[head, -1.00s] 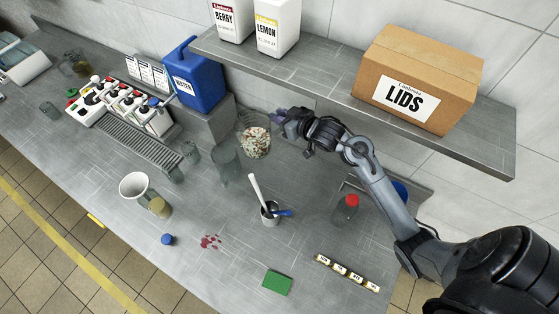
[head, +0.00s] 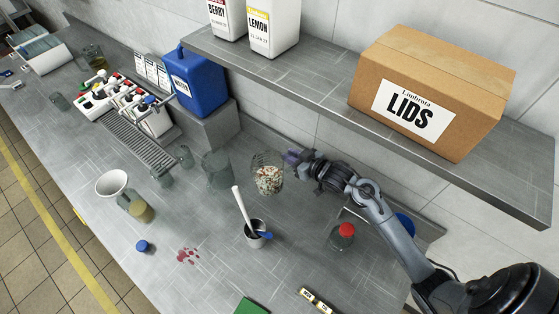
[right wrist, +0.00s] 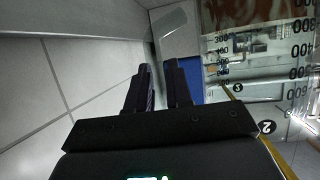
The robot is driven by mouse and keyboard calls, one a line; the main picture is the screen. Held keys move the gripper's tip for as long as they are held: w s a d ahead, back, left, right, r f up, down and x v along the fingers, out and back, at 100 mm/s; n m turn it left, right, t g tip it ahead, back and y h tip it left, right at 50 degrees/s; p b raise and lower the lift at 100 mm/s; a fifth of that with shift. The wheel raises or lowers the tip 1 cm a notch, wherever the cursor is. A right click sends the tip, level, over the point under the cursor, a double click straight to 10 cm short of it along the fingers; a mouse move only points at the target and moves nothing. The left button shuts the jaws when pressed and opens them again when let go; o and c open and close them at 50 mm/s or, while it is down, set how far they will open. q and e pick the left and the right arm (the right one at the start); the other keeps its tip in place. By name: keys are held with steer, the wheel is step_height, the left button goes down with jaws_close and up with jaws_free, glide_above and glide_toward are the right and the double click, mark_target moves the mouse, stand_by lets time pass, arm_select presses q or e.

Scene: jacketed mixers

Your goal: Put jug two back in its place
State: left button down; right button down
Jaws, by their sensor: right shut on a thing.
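My right gripper (head: 291,158) is shut on the handle side of a clear jug (head: 258,163) with multicoloured bits in its lower part. In the right wrist view the fingers (right wrist: 160,80) are close together beside the jug (right wrist: 255,70). Its wall there has graduation marks and a dark badge reading 2, so this is jug two. The head view does not show clearly whether its base touches the counter. Another clear jug (head: 217,171) stands to its left. My left gripper is not in view.
A shelf (head: 330,86) with the LIDS box (head: 430,90) overhangs the back of the counter. A cup holding a spoon (head: 255,236) and a red-capped jar (head: 343,236) stand in front. The blue water canister (head: 197,82) and a dispenser (head: 130,100) are further left.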

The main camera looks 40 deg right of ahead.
steer(key=shift+w+d+f+b, duration=0.2)
steer(key=shift+w+f+b, duration=0.05)
steer(key=shift+w+f, duration=0.95)
steer(key=shift+w+d+f+b, duration=0.2)
steer(key=shift+w+f, duration=0.75)
steer(key=shift+f, duration=0.4)
steer(key=shift+w+d+f+b, duration=0.2)
steer(key=shift+w+f+b, duration=0.05)
steer(key=shift+w+f, duration=0.95)
steer(key=shift+s+f, duration=0.15)
steer(key=shift+f, duration=0.1)
steer(key=c, duration=1)
jaws_free()
